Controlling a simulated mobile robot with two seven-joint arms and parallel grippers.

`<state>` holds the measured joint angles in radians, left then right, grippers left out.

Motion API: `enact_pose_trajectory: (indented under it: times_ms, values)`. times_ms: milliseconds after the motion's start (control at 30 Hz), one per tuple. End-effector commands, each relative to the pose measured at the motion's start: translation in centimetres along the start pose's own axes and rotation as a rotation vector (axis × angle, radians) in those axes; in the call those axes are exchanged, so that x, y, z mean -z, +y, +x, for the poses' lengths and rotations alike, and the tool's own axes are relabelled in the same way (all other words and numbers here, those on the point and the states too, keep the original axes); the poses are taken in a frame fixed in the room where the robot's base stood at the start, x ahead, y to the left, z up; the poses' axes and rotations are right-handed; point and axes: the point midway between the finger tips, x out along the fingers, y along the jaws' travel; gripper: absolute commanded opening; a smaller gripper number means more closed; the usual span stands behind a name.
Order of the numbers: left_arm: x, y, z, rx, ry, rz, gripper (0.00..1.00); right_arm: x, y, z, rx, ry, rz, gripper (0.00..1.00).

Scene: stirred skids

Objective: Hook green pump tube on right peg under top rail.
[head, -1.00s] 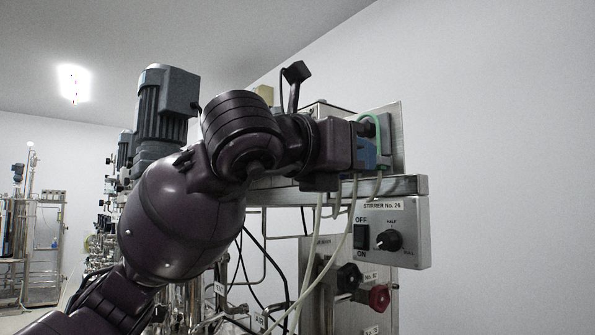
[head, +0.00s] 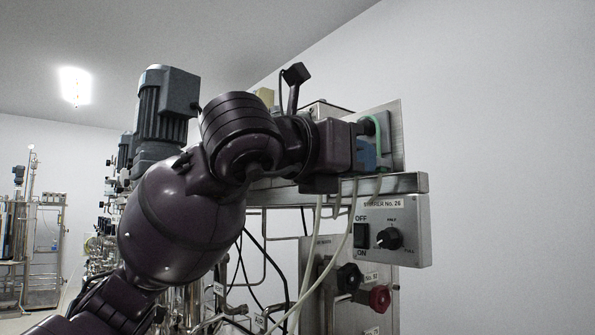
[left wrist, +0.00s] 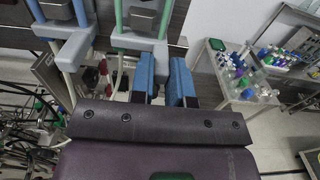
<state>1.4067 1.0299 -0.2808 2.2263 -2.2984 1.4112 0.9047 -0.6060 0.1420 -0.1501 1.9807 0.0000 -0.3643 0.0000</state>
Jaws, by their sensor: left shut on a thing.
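The green pump tube (head: 378,126) arches in front of a metal plate at the end of the skid in the head view. My left gripper (head: 370,155) is at the tube, just below its arch, with a blue finger showing. The grip itself is partly hidden. I cannot make out the right peg clearly. My right gripper is not in view.
A steel rail (head: 405,184) runs just below the gripper, with a stirrer control box (head: 405,215) under it. A bench with bottles (left wrist: 240,90) stands to the right. Pale hoses hang below the rail.

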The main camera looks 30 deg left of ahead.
Motion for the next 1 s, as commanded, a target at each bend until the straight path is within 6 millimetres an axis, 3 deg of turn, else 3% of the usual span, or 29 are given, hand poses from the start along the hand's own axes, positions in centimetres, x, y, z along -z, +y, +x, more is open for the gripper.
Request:
enact_pose_trajectory:
  times_ms: [333, 367, 533, 1000]
  values:
    - [-0.04, -0.01, -0.02, 0.000, -0.001, 0.000, 0.00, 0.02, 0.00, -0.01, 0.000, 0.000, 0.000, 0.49]
    - [-0.04, -0.01, -0.02, 0.000, -0.001, 0.000, 0.21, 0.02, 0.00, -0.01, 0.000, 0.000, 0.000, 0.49]
    - [-0.04, 0.00, -0.02, 0.000, -0.001, 0.000, 0.46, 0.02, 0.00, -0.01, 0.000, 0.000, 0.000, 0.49]
    - [-0.02, 0.00, -0.01, 0.000, 0.000, 0.000, 0.51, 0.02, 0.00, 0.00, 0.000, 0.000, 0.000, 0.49]
